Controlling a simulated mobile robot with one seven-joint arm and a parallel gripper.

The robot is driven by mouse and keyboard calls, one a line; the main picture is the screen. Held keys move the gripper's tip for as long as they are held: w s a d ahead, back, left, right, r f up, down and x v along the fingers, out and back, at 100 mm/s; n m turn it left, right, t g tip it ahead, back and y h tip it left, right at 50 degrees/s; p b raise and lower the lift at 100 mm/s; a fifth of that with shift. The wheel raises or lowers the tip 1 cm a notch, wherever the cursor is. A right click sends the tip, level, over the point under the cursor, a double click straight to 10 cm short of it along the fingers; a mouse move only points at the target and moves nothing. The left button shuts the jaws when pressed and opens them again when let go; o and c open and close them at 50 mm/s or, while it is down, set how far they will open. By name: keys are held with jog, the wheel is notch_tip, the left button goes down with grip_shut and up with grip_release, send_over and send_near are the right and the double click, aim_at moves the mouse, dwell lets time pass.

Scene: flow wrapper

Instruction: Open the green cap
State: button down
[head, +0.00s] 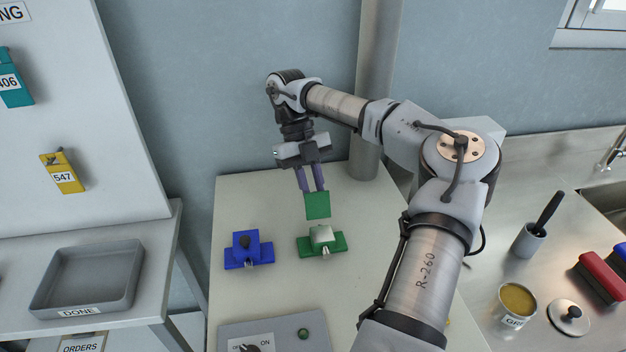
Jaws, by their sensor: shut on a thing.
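A green cap (317,205), square and flat from this side, is held in my gripper (312,188). The gripper's dark fingers are shut on its upper part. Below it a green base (338,242) sits on the pale table, with a whitish block (321,234) on it and a small metal piece at its front. The cap appears just above or behind this block; I cannot tell whether they touch.
A blue unit (246,248) with a dark knob stands left of the green base. A grey control panel (284,331) with an ON switch and green button is at the front. A grey DONE tray (126,283) sits on the left shelf. A metal counter with a tin (516,301) is at right.

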jog(key=shift+w+f+g, duration=0.1)
jog(key=shift+w+g, duration=0.1)
jog(key=shift+g, duration=0.2)
jog(key=c, duration=1.3)
grip_release()
jog(key=shift+f, duration=0.1)
jog(key=shift+v, duration=6)
jog(key=shift+a+f, duration=0.1)
jog(key=shift+a, duration=0.05)
